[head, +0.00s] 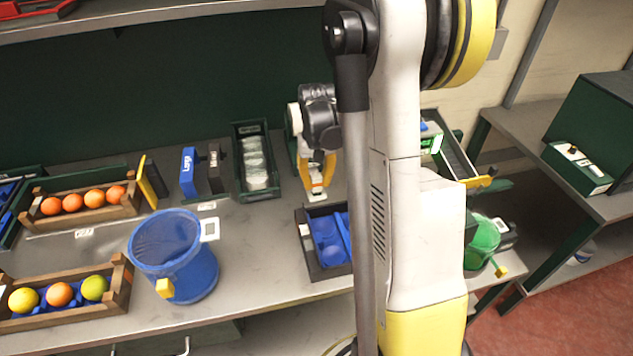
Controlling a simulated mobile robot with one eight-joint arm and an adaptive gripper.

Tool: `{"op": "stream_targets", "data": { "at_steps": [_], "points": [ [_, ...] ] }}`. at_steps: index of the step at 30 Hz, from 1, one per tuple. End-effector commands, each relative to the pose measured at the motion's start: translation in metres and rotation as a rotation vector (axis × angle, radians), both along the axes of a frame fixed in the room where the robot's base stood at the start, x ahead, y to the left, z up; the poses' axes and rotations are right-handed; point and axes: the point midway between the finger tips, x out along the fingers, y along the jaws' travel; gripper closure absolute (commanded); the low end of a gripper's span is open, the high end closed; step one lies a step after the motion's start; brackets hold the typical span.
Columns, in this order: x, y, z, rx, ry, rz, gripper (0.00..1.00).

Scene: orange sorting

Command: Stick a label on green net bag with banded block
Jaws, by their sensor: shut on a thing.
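The green net bag (484,238) is at the right, partly hidden behind my arm, with a yellow tag by its lower rim. My gripper (317,178) is at the back middle of the bench, pointing down, well left of the green bag. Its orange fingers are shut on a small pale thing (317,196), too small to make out. A blue block marked "Large" (188,172), a dark block (215,168) and a yellow-and-black block (152,182) stand at the back left. I cannot tell which is the banded block.
A blue net bag (180,262) with a white label stands front left. Wooden crates of oranges (128,205) and mixed fruit (122,272) are at the left. A green tray (238,140) and a dark box with blue insides (304,250) flank my gripper. My arm hides the bench right of centre.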

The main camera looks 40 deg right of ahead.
Motion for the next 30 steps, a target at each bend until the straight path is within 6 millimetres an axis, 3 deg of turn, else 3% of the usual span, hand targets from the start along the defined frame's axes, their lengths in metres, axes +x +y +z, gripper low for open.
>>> {"op": "stream_targets", "data": {
  "at_steps": [30],
  "points": [
    [0.0000,0.0000,-0.0098,0.000,0.000,0.000,1.00]
  ]
}}
